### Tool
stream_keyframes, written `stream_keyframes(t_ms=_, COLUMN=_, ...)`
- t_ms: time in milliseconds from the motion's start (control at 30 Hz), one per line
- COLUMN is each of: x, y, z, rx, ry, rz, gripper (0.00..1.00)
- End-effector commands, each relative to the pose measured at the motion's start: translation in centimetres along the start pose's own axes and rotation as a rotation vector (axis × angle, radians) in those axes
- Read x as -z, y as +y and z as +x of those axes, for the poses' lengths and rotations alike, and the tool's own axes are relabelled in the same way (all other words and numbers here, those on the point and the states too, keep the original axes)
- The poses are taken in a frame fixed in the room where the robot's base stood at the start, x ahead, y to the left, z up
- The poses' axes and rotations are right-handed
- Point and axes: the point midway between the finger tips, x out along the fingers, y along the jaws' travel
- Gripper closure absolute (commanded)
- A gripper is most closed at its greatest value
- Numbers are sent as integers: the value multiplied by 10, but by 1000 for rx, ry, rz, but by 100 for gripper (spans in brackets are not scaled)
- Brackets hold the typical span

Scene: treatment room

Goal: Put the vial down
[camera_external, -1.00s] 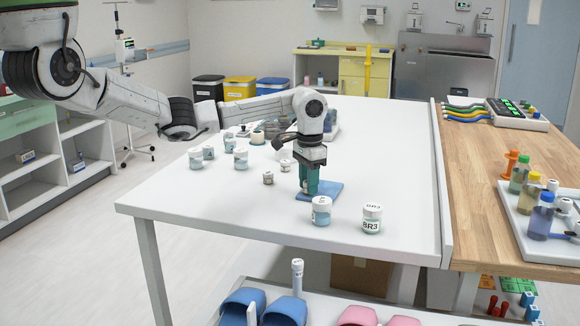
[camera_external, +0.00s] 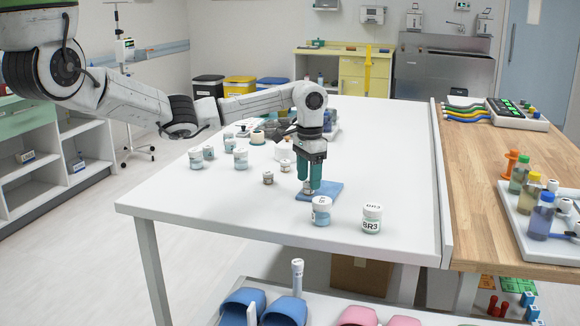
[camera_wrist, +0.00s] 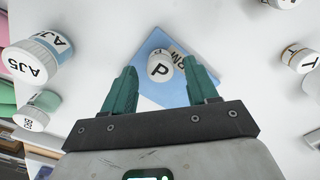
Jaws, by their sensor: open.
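The vial (camera_wrist: 160,66) has a white cap marked P and a partly hidden label. In the wrist view it is between the two teal fingers of my gripper, over a blue mat (camera_wrist: 154,40). The vial is mostly hidden there by the fingers.
Several jars stand at the table's left, including one (camera_external: 240,158). In the wrist view a jar marked AJ5 (camera_wrist: 40,60) is at left. The table's right part is clear.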

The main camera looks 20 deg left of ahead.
Motion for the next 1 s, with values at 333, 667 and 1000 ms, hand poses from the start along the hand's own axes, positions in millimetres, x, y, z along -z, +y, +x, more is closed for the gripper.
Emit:
stream_keyframes(t_ms=333, x=1, y=0, z=-71, rx=0, ry=4, rz=1, gripper=42)
stream_keyframes(t_ms=667, x=0, y=0, z=-101, rx=0, ry=1, rz=1, gripper=42)
stream_keyframes(t_ms=1000, x=0, y=0, z=-102, rx=0, ry=0, rz=0, gripper=37)
